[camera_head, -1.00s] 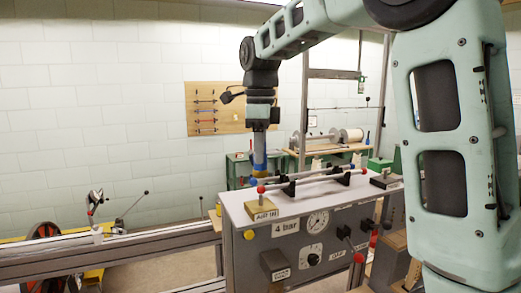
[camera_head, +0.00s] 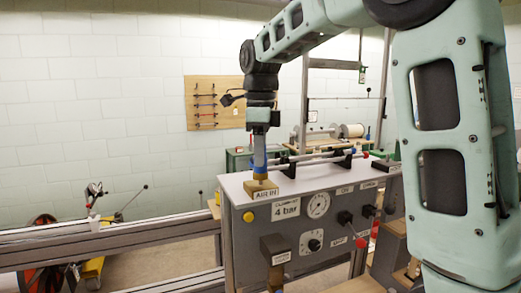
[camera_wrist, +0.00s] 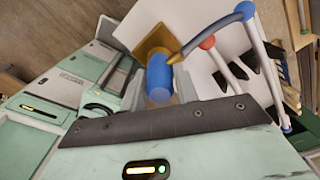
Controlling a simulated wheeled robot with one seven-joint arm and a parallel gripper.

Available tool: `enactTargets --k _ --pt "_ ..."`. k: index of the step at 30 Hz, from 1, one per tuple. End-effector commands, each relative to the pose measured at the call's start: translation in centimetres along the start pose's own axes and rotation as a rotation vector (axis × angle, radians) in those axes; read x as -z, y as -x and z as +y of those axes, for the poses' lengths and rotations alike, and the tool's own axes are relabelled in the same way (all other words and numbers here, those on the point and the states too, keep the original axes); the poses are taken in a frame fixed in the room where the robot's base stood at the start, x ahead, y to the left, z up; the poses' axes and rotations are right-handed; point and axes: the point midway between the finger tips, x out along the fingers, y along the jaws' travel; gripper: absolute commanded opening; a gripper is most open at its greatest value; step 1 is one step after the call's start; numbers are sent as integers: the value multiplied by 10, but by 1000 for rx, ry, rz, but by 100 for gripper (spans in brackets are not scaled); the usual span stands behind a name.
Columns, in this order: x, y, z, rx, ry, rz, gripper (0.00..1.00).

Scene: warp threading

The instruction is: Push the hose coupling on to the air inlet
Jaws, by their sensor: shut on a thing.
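The blue hose coupling (camera_head: 260,160) with its brass lower end is upright in my gripper (camera_head: 260,150). In the head view it stands directly over the brass-coloured air inlet block (camera_head: 262,189), labelled AIR IN. The brass end appears to meet the block, but I cannot tell how far it is seated. In the wrist view the blue coupling (camera_wrist: 158,78) is between the fingers of my gripper (camera_wrist: 158,92), and the inlet block (camera_wrist: 155,42) shows behind it. The inlet's mouth is hidden.
The inlet sits on a grey cabinet (camera_head: 235,185) with a gauge (camera_head: 318,205), knobs and levers. Rods on black supports (camera_head: 320,158) lie right of the coupling. A curved grey-blue hose (camera_wrist: 215,30) crosses the wrist view. A rail (camera_head: 110,240) runs left.

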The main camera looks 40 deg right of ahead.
Motion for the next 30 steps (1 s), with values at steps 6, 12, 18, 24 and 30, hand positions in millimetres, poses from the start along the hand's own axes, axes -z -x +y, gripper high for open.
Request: enactTargets --k 6,12,18,24,30 --pt "0 -2 0 1 0 -1 14" --pt "0 -2 0 0 0 0 14" --pt "0 -5 0 0 0 0 14" --pt "0 -9 0 0 0 0 14" --pt "0 -12 0 0 0 0 14"
